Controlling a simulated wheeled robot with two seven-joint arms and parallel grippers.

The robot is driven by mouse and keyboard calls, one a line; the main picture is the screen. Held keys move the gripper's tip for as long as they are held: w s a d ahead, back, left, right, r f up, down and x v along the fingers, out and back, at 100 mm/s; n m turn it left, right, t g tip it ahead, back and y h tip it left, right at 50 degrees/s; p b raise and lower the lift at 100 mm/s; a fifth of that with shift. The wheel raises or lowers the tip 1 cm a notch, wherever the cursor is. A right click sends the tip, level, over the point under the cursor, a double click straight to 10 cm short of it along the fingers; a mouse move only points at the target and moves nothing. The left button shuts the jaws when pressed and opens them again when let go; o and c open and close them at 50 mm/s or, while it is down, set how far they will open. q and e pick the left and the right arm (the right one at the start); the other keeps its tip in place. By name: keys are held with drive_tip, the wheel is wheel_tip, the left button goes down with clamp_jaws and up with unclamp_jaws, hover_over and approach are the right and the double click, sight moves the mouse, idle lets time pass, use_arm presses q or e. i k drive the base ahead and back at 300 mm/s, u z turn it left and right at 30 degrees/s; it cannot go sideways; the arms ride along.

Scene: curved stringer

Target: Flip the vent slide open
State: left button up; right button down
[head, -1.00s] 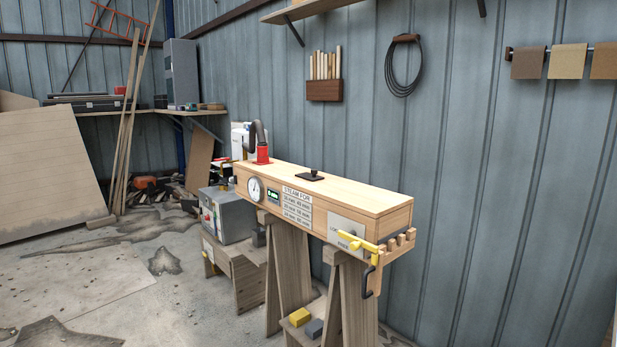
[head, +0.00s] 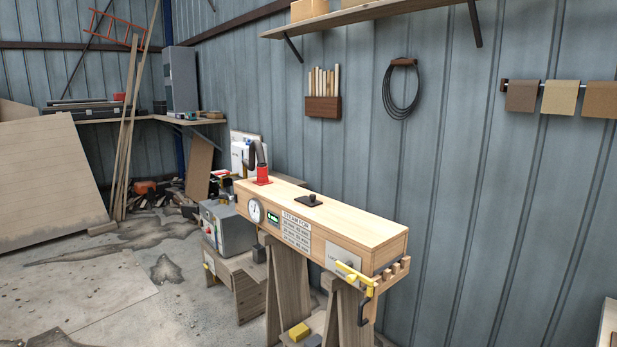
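The long wooden steam box (head: 345,231) stands on sawhorses against the wall. On its top is a small black plate with a knob (head: 310,201), which looks like the vent slide; at this size I cannot tell whether it is open or closed. A red fitting with a dark curved hose (head: 262,180) is at the box's far end. A yellow lever (head: 354,273) sits at the near end, by a pale label plate. Neither of my grippers is in view.
A dial gauge (head: 256,211), green display and printed sign are on the box's front. A grey unit (head: 229,225) stands on a low wooden stand to the left. Yellow and grey blocks (head: 299,332) lie below the box. The left floor (head: 90,295) is mostly open.

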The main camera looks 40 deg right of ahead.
sight(310, 202)
drive_tip(key=u, duration=0.55)
drive_tip(key=k, duration=0.65)
drive_tip(key=u, duration=0.2)
drive_tip(key=i, duration=1.5)
drive_tip(key=z, duration=0.8)
drive_tip(key=i, duration=2)
drive_tip(key=z, duration=1.9)
drive_tip(key=i, duration=1.25)
drive_tip(key=z, duration=1.05)
